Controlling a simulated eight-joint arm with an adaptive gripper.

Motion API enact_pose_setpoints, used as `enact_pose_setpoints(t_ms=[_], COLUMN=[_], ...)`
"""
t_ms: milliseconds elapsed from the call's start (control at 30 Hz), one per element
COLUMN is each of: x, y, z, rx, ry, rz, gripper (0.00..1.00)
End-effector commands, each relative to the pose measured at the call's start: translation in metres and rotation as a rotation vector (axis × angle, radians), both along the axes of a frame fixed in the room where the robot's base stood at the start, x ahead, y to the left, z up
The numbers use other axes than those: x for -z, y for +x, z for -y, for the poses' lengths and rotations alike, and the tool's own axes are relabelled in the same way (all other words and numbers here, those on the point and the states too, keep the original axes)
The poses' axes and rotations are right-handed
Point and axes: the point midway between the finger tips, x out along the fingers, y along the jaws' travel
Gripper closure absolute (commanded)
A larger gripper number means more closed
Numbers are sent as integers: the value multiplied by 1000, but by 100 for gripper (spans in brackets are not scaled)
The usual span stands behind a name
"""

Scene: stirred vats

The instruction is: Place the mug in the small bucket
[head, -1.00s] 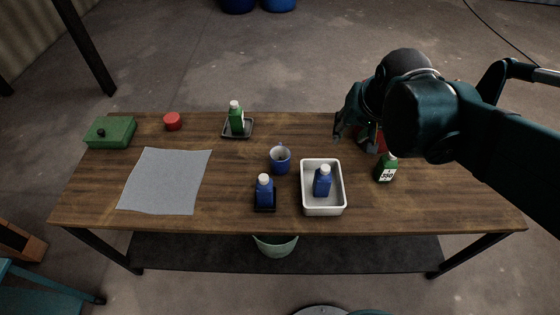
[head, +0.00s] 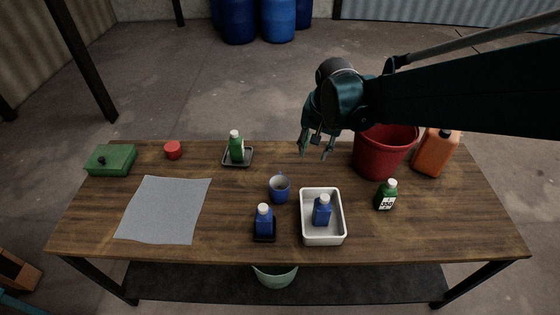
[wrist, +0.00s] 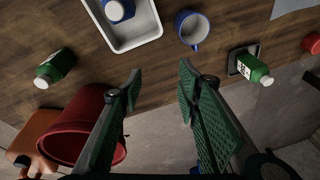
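The blue mug (head: 280,190) stands upright on the table, left of the white tray; it also shows at the top of the wrist view (wrist: 194,32), its pale inside visible. A red bucket (head: 382,155) stands at the table's back right, partly behind my arm; it shows at lower left in the wrist view (wrist: 80,125). A pale green bucket (head: 275,277) sits below the tabletop, partly hidden by it. My gripper (head: 315,155) is open and empty above the table's back edge, between mug and red bucket. Its spread fingers (wrist: 160,75) show nothing held between them.
A white tray (head: 323,242) holds a blue bottle (head: 322,210). Another blue bottle (head: 264,220) stands near the mug. Green bottles (head: 386,195) (head: 236,147), an orange jug (head: 436,152), a green box (head: 110,159), red lid (head: 173,150) and grey cloth (head: 165,210) surround it.

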Motion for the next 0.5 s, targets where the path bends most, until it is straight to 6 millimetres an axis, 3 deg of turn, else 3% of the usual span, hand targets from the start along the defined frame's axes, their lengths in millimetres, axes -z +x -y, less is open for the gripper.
enact_pose_setpoints(t_ms=[500], x=[62], y=[52], z=[-49], rx=[99], ry=[4], rz=[-111], gripper=[67])
